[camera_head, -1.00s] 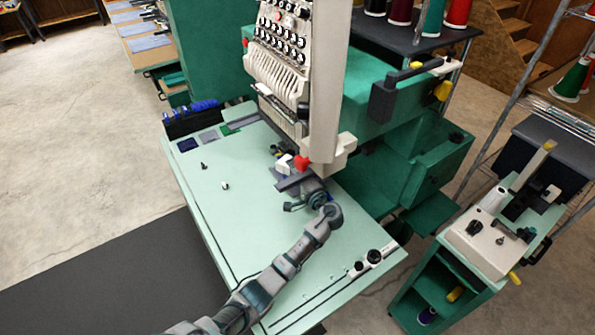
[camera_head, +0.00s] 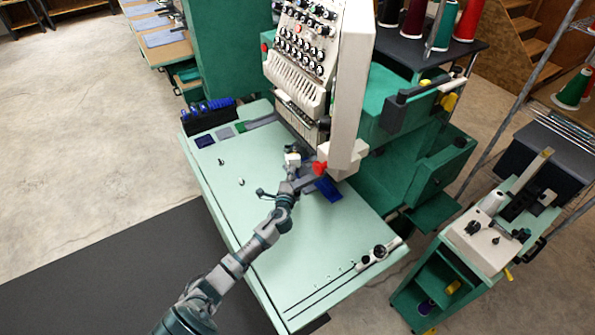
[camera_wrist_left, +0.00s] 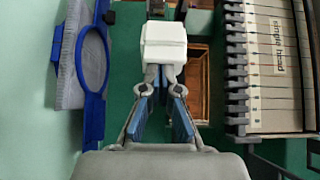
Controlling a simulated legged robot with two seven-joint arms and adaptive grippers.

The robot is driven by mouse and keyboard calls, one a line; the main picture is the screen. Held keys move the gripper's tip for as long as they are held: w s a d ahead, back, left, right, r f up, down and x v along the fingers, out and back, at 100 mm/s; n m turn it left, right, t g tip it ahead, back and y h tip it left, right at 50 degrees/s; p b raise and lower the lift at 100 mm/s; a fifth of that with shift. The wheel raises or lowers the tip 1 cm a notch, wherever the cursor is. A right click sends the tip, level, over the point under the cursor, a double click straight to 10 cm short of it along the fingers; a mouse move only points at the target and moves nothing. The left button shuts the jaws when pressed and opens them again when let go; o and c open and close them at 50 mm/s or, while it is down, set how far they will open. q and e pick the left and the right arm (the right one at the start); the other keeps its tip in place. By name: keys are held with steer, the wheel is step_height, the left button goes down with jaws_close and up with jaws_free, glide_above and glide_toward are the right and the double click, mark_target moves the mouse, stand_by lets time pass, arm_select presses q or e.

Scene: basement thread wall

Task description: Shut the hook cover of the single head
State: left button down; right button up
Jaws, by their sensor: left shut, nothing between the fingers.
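The single head (camera_head: 300,45) is the tall cream machine head with several dials and a needle row. Its label shows in the wrist view (camera_wrist_left: 277,48). A small white block-like part (camera_head: 292,160), which may be the hook cover, sits low under the head; it also shows in the wrist view (camera_wrist_left: 163,42), beside a brown-lined opening (camera_wrist_left: 198,80). My left gripper (camera_head: 296,178) is shut and empty under the head. In the wrist view its fingertips (camera_wrist_left: 164,74) meet at the near edge of the white part; I cannot tell whether they touch.
The pale green table (camera_head: 315,240) is mostly clear in front. A red knob (camera_head: 319,168) and a blue piece (camera_head: 328,188) are close right of my gripper. Blue hoops (camera_wrist_left: 93,65) lie left in the wrist view. A control stand (camera_head: 480,240) stands at the right.

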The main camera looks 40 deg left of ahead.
step_height(320, 180, up, 17)
steer(key=w+b, duration=0.2)
steer(key=b, duration=0.5)
arm_select(q)
steer(key=w+a+m+h+b, duration=0.2)
steer(key=a+m+h, duration=0.6)
steer(key=h, duration=0.8)
steer(key=m+b, duration=0.1)
steer(key=m, duration=0.1)
steer(key=shift+w+a+r+m, duration=0.2)
steer(key=shift+w+m, duration=0.1)
steer(key=shift+m, duration=0.1)
arm_select(e)
steer(key=w+a+r+t+y, duration=0.1)
steer(key=w+a+t, duration=0.1)
steer(key=w, duration=0.4)
steer(key=w+a+r+t, duration=0.2)
steer(key=w+a+t, duration=0.1)
steer(key=w+t, duration=0.2)
steer(key=shift+w+r+t+y, duration=0.2)
steer(key=shift+w+t+y, duration=0.15)
steer(key=shift+w, duration=0.5)
arm_select(q)
steer(key=shift+w+d, duration=0.1)
steer(key=shift+d, duration=0.05)
arm_select(e)
steer(key=shift+w, duration=0.15)
arm_select(q)
steer(key=shift+r, duration=0.1)
